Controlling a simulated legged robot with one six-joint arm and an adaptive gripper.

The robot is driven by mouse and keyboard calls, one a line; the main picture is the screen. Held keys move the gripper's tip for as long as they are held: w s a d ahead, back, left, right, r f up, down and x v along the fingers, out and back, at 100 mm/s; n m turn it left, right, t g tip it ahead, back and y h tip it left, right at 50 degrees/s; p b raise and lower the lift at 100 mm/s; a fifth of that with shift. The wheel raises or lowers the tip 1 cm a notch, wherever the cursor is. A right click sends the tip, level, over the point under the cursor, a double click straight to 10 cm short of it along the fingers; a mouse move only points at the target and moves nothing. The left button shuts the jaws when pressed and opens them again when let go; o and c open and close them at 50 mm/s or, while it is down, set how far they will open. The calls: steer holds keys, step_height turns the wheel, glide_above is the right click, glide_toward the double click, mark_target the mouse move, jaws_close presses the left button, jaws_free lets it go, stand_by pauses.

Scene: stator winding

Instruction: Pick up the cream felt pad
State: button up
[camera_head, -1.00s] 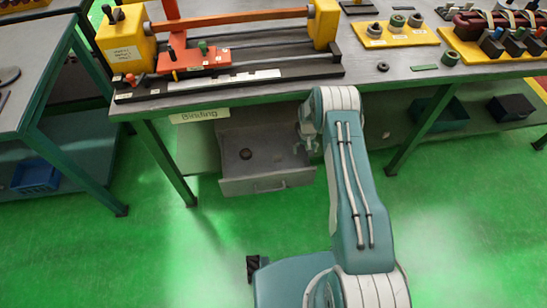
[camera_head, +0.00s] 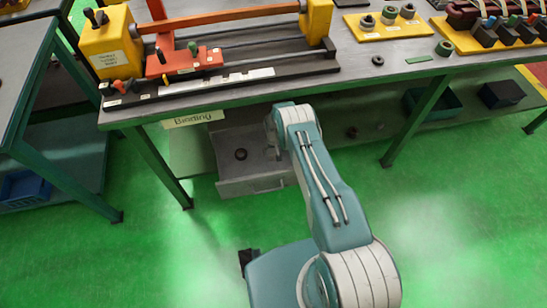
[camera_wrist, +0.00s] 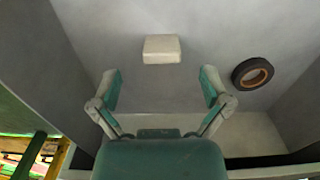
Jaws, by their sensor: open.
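The cream felt pad (camera_wrist: 162,49) is a small pale block lying on the drawer floor in the wrist view. My gripper (camera_wrist: 160,88) is open, with its two teal-padded fingers apart and nothing between them. The pad shows beyond the fingertips, roughly centred between them and not touching either. In the head view the open drawer (camera_head: 262,184) sits under the bench, and my arm covers its right part. The pad is hidden there, and my gripper (camera_head: 274,150) shows only in part at the drawer.
A dark roll with a tan inner ring (camera_wrist: 253,73) lies right of the pad; it also shows in the head view (camera_head: 240,155). Drawer walls rise on both sides.

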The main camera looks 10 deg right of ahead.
mark_target(274, 155)
steer(key=shift+w+a+f, duration=0.15)
steer(key=shift+f, duration=2)
steer(key=c, duration=0.8)
steer(key=shift+c, duration=0.2)
